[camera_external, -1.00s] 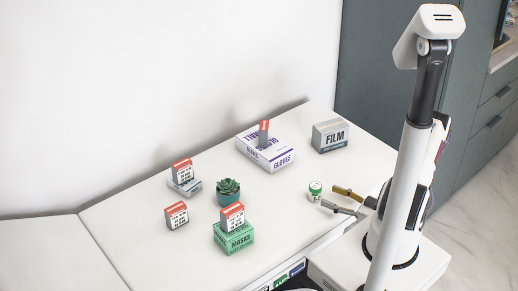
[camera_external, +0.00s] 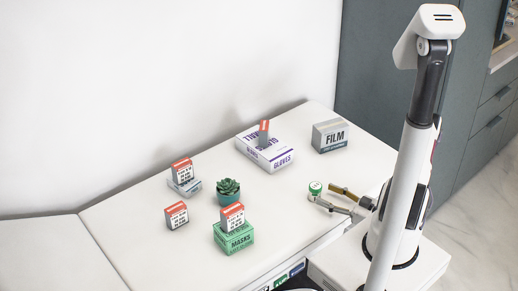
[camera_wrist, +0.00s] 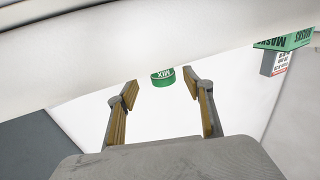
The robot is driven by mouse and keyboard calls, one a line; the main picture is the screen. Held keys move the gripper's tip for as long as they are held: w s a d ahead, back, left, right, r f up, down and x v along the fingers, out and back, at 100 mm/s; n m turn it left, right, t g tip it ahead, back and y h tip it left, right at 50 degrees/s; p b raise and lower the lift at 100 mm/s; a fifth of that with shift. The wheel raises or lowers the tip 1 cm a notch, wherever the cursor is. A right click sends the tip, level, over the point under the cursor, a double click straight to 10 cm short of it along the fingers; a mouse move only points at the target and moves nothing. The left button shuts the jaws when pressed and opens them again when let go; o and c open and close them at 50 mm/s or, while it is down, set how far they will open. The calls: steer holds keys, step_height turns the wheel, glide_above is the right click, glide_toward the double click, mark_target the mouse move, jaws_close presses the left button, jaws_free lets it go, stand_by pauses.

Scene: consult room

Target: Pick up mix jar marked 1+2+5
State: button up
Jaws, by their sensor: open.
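In the wrist view the jar shows just beyond and between the two fingertips of my gripper (camera_wrist: 160,88). The fingers look close to the jar; I cannot tell whether they touch it.
A FILM box (camera_external: 330,136) and a GLOVES box (camera_external: 266,152) with a small box on top stand at the back. A potted succulent (camera_external: 229,193), a green MASKS box (camera_external: 233,238) and several small red-topped boxes stand left. The table between is clear.

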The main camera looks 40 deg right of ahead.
mark_target(315, 190)
steer(key=shift+w+a, duration=0.15)
steer(key=shift+w, duration=0.2)
steer(key=shift+w, duration=0.2)
steer(key=shift+x, duration=1.45)
steer(key=shift+w+a+r, duration=0.1)
steer(key=shift+w+a, duration=0.1)
steer(key=shift+w, duration=0.25)
steer(key=shift+w+a+r, duration=0.1)
steer(key=shift+w+a, duration=0.15)
steer(key=shift+w, duration=0.15)
steer(key=c, duration=1.2)
